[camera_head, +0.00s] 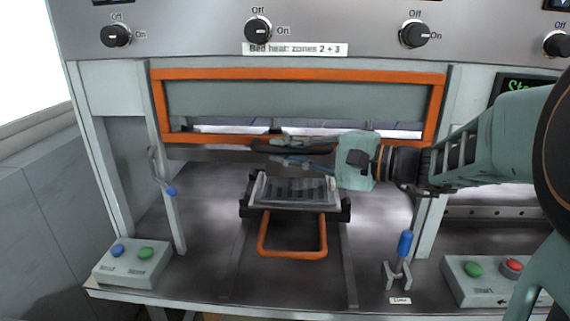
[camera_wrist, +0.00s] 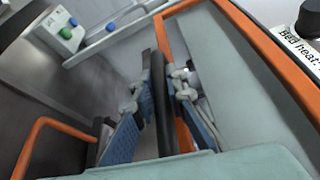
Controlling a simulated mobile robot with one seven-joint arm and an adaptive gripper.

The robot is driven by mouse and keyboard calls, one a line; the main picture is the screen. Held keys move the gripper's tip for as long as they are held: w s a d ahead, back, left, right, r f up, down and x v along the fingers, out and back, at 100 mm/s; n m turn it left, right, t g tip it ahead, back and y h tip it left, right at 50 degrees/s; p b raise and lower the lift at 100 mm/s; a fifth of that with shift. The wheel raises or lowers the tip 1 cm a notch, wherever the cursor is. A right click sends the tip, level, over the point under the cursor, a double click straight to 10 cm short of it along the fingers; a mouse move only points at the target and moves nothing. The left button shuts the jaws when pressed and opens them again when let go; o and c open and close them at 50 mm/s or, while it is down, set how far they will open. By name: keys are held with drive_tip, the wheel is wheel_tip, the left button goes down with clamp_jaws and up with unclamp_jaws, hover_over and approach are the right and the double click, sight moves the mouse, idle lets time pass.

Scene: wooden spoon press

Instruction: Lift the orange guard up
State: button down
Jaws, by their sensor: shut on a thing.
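The orange guard (camera_head: 300,74) is an upright rectangular frame with a grey-green panel, across the upper part of the press opening in the head view. Its orange frame also shows in the wrist view (camera_wrist: 272,45). A dark handle bar (camera_wrist: 159,100) runs along the guard's lower edge. My gripper (camera_head: 278,152) reaches in from the right at that lower edge. Its blue-padded fingers lie on either side of the dark bar in the wrist view (camera_wrist: 155,110) and are shut on it. In the head view the fingers partly hide the bar.
Below the guard, a ribbed metal mould (camera_head: 295,191) with an orange loop handle (camera_head: 293,255) sits on rails. A blue-tipped lever (camera_head: 404,244) stands front right. Button boxes stand at left (camera_head: 132,263) and right (camera_head: 490,280). Knobs line the panel above.

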drive_tip(key=shift+r, duration=0.6)
drive_tip(key=c, duration=1.9)
unclamp_jaws()
drive_tip(key=shift+c, duration=0.2)
drive_tip(key=v, duration=1.2)
